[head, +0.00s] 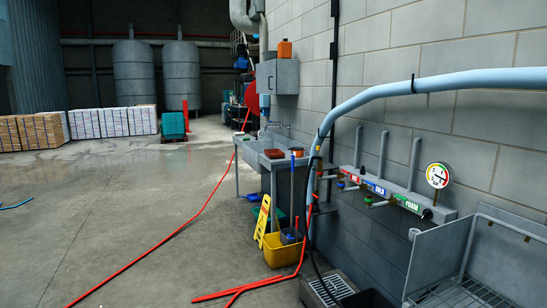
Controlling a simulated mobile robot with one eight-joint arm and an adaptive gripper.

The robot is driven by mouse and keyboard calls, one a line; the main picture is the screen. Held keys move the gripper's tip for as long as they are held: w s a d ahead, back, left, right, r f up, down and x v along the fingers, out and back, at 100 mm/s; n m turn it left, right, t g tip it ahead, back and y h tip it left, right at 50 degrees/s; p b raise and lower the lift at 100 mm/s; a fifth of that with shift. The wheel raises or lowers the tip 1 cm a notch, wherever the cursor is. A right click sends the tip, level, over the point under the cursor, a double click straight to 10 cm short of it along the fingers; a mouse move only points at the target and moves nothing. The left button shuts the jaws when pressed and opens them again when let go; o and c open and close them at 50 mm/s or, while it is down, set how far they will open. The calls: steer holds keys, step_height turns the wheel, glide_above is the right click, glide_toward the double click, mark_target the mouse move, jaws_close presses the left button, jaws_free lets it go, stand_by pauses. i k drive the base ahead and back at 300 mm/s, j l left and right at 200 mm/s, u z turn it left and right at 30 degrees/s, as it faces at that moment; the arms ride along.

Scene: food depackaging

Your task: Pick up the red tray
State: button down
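A small, flat reddish item (274,154) rests on the grey sink bench (250,156) by the right wall; it looks like the red tray, but it is too small to be sure. An orange-red item (297,150) sits to its right, at the bench's near end. My gripper is not in view.
A yellow mop bucket (282,250) and a yellow floor sign (262,222) stand before the bench. Red hoses (165,238) run across the floor. A thick light-blue pipe (440,82) curves in front of the right wall. Open concrete floor (110,200) lies left.

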mark_target(272, 153)
steer(key=i+j+u, duration=0.25)
steer(key=i+j, duration=0.25)
steer(key=i+j+u, duration=0.2)
steer(key=i+j, duration=0.2)
steer(key=i, duration=0.15)
steer(key=i+j+u, duration=0.25)
steer(key=i, duration=0.3)
steer(key=i+z, duration=0.2)
steer(key=i, duration=0.55)
steer(key=i+j+z, duration=0.15)
steer(key=i, duration=0.55)
steer(key=i+j+z, duration=0.2)
steer(key=i, duration=0.55)
steer(key=i+j+z, duration=0.1)
steer(key=i+z, duration=0.25)
steer(key=i, duration=1.65)
steer(key=i+z, duration=0.25)
steer(key=z, duration=0.15)
steer(key=i+z, duration=0.25)
steer(key=z, duration=0.15)
steer(key=i+j+z, duration=0.1)
steer(key=i+z, duration=0.2)
steer(key=z, duration=0.15)
steer(key=i+j+z, duration=0.15)
steer(key=z, duration=0.25)
steer(key=i+j+z, duration=0.25)
steer(key=z, duration=0.15)
